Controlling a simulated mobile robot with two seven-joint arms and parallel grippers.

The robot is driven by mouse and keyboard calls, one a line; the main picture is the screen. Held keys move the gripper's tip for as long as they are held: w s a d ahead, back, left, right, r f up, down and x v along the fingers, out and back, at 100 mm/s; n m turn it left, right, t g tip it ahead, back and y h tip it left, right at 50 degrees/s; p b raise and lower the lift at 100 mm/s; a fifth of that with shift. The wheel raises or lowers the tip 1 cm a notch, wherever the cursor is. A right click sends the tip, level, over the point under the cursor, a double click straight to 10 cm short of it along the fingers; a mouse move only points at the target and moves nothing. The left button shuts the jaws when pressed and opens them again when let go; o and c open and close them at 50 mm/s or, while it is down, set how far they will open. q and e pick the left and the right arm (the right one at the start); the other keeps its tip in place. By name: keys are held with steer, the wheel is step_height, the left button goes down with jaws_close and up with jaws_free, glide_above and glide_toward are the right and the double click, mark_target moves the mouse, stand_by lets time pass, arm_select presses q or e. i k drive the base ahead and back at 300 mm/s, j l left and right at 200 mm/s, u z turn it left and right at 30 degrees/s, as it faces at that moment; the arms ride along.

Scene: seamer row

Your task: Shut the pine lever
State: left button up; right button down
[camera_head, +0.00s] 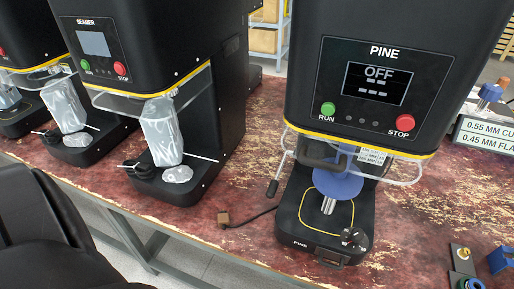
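The machine labelled PINE (372,50) stands on the worn red bench at right of centre. Its screen reads OFF, with a green RUN button (327,110) and a red STOP button (404,122) below. Whether this lever is open or shut I cannot tell. A blue round part (338,183) and a metal post (328,205) sit under the head, above the base. Neither of my grippers is in view.
Other black machines, one labelled SEAMER (95,43), stand at left with silvery pouches. A sign (486,134) and small blue and brass parts (461,255) are at right.

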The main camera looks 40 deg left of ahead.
mark_target(272, 188)
steer(key=u, duration=1.05)
